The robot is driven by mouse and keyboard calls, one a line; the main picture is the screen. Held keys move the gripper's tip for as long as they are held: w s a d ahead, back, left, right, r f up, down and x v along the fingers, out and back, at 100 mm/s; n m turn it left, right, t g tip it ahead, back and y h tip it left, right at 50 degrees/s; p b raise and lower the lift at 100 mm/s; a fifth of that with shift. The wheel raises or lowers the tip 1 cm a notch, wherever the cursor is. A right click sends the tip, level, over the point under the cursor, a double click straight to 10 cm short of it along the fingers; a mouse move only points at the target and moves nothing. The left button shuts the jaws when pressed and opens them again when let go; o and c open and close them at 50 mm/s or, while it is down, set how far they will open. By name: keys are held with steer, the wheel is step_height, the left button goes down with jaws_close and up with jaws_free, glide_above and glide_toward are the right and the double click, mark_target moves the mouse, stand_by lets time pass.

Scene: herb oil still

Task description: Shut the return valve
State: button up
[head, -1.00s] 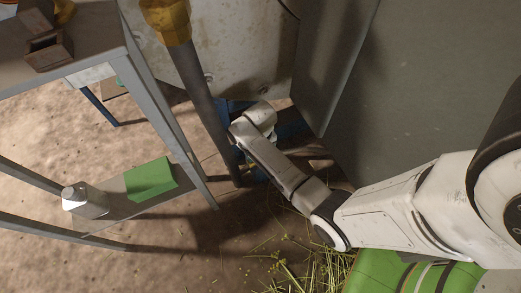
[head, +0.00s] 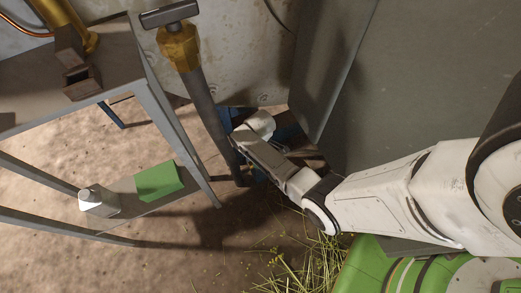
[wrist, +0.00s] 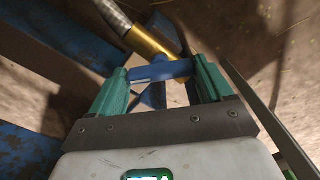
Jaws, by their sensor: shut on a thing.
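In the wrist view, my gripper (wrist: 159,76) has its two green fingers closed on the blue handle (wrist: 165,69) of a valve. The blue handle spans between the fingertips. The valve's brass body (wrist: 149,43) lies just beyond it, joined to a grey metal pipe (wrist: 113,14) running to the upper left. In the head view, my arm reaches down low beside a dark upright pipe (head: 214,115). The fingers and the handle are hidden there behind my own wrist, so the handle's turn against the pipe is hard to judge.
A grey metal table (head: 150,95) stands at left, with a green block (head: 158,181) and a pale bottle (head: 98,201) on its lower shelf. A large grey panel (head: 420,70) stands close at right. Straw (head: 305,262) lies on the floor. Blue beams (wrist: 50,45) flank my gripper.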

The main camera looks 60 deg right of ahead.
steer(key=n+p, duration=0.1)
steer(key=n, duration=0.3)
steer(key=shift+n, duration=0.3)
steer(key=shift+n+p, duration=0.55)
steer(key=shift+n, duration=1.25)
steer(key=o, duration=1)
steer(key=shift+c, duration=0.2)
step_height(320, 180, up, 11)
steer(key=p, duration=0.5)
steer(key=shift+p, duration=0.35)
steer(key=shift+f, duration=0.15)
